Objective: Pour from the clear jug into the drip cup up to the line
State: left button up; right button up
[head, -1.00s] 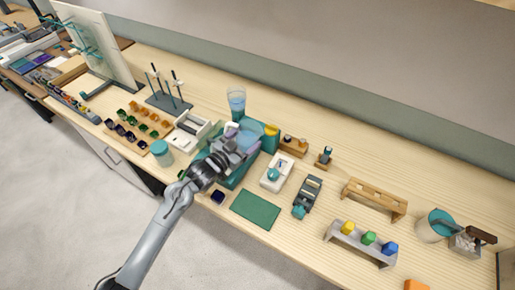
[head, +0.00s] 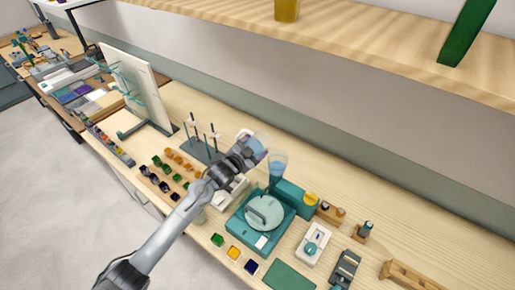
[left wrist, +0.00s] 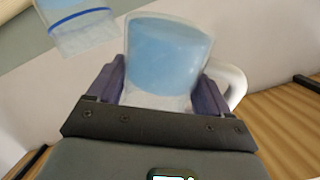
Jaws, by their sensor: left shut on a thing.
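My left gripper (left wrist: 160,95) is shut on the clear jug (left wrist: 165,50), which holds pale blue liquid and has a white handle (left wrist: 237,85). In the head view my left gripper (head: 254,153) is raised beside the drip cup, with the jug partly hidden by the fingers. A clear cup (head: 277,167), which I take for the drip cup, stands behind the teal machine. It also shows in the left wrist view (left wrist: 88,38), with a dark blue line around it. Its fill level is unclear. I cannot tell the jug's exact tilt. My right gripper is out of view.
The teal machine (head: 245,228) with a round pale disc is just in front of the cup. A rod stand (head: 201,151) is behind my left arm. A wooden shelf (head: 200,15) hangs above the bench.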

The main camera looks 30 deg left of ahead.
pick_arm(q)
jog(key=shift+a+f+m+y, duration=0.1)
jog(key=shift+f+m+y, duration=0.25)
jog(key=shift+m, duration=0.25)
jog(key=shift+r, duration=0.15)
dwell(0.8)
jog(key=shift+r+m+p, duration=0.25)
jog(key=shift+m+p, duration=0.05)
jog(key=shift+p, duration=0.3)
jog(key=shift+g, duration=0.3)
jog(key=shift+r+m+y+p, duration=0.1)
jog(key=shift+m+y+p, duration=0.15)
jog(key=shift+m+p, duration=0.05)
dwell(0.4)
